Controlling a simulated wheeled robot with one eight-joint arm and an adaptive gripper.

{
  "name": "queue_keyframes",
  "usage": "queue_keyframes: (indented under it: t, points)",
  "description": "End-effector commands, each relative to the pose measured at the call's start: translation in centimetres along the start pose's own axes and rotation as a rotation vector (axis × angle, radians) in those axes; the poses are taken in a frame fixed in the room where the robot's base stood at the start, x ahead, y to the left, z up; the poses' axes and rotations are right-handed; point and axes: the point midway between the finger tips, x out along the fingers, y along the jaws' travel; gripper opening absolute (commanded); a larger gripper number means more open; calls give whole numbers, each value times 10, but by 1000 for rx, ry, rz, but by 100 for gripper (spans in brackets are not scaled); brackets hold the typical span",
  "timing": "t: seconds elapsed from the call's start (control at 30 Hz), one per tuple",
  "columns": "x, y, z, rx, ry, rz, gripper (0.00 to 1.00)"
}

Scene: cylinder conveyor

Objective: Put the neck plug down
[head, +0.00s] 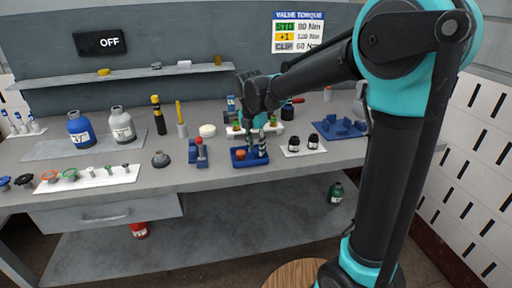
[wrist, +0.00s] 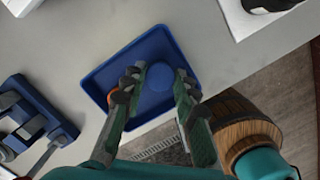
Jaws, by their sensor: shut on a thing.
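My gripper (head: 260,150) is low over a small blue tray (head: 238,164) near the front edge of the bench. In the wrist view, the two fingers of my gripper (wrist: 160,82) are set apart around a rounded blue thing (wrist: 158,76), which I take to be the neck plug. It is nearly the same blue as the tray (wrist: 105,72) behind it, so its outline is faint. I cannot tell whether it touches the tray floor. In the head view the fingers hide it. An orange piece (head: 240,154) lies in the tray, left of the fingers.
A blue and red fixture (head: 198,153) stands left of the tray. A white mat with two black-capped jars (head: 295,144) is to the right. A rack with coloured pieces (head: 274,126) stands behind.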

Motion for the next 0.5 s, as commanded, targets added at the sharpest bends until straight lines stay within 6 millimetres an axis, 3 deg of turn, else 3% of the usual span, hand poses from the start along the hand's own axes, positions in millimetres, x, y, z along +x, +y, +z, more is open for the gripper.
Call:
queue_keyframes:
  t: [0.17,0.2,0.27,0.5]
  points:
    - [2,0,0,0,0,0,16]
    - [2,0,0,0,0,0,31]
    - [2,0,0,0,0,0,38]
    - [2,0,0,0,0,0,38]
